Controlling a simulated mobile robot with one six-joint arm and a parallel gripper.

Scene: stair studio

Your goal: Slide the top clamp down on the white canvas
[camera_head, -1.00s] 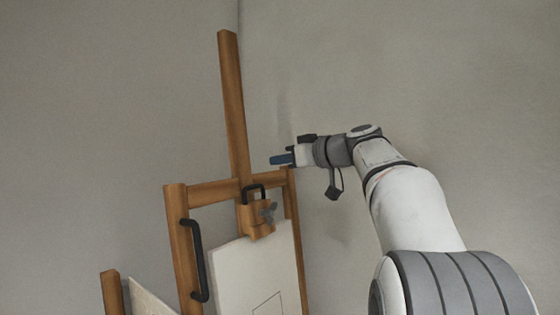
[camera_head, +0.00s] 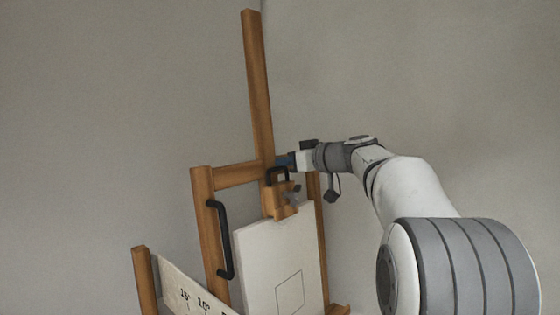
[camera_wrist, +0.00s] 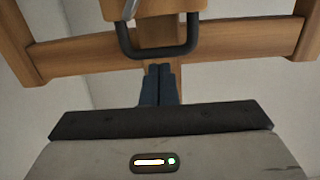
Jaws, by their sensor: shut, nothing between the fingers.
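The white canvas (camera_head: 262,262) stands on the wooden easel, with a rectangle drawn on its lower part. The top clamp (camera_head: 281,204) is a wooden block on the mast at the canvas's top edge, with a black loop handle (camera_head: 277,171) on top and a grey wing knob (camera_head: 292,190) at its side. My gripper (camera_head: 282,160) is shut and empty, at the mast just above the handle. In the wrist view its blue fingers (camera_wrist: 159,84) are together, pointing at the mast, near the black handle (camera_wrist: 158,50). I cannot tell whether they touch anything.
The easel's mast (camera_head: 257,90) rises above the crossbar (camera_head: 236,174). A black side handle (camera_head: 220,240) is on the left post. A white plate with angle marks (camera_head: 190,292) is at lower left. The wall behind is bare, with free room right of the mast.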

